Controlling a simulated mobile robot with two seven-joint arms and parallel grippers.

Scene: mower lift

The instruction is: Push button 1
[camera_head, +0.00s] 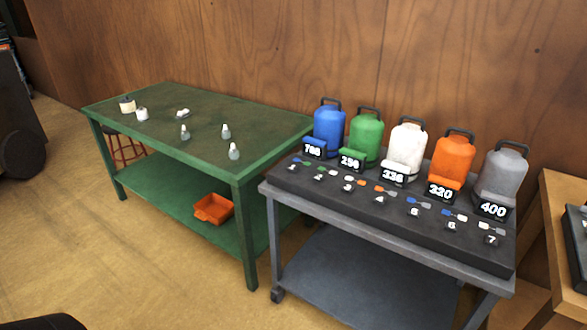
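The black panel (375,217) lies on top of a grey wheeled cart. It carries a row of small numbered buttons from 1 at the left to 7 at the right. Button 1 (292,168) is at the panel's left end, in front of the blue canister (328,127). Too small to tell whether button 1 is pressed. Neither gripper is in view.
Green, white, orange (454,156) and grey canisters with number displays stand along the panel's back. A green table (230,110) with small bottles and an orange tray (213,208) on its shelf is left. A wooden bench (557,250) is right.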

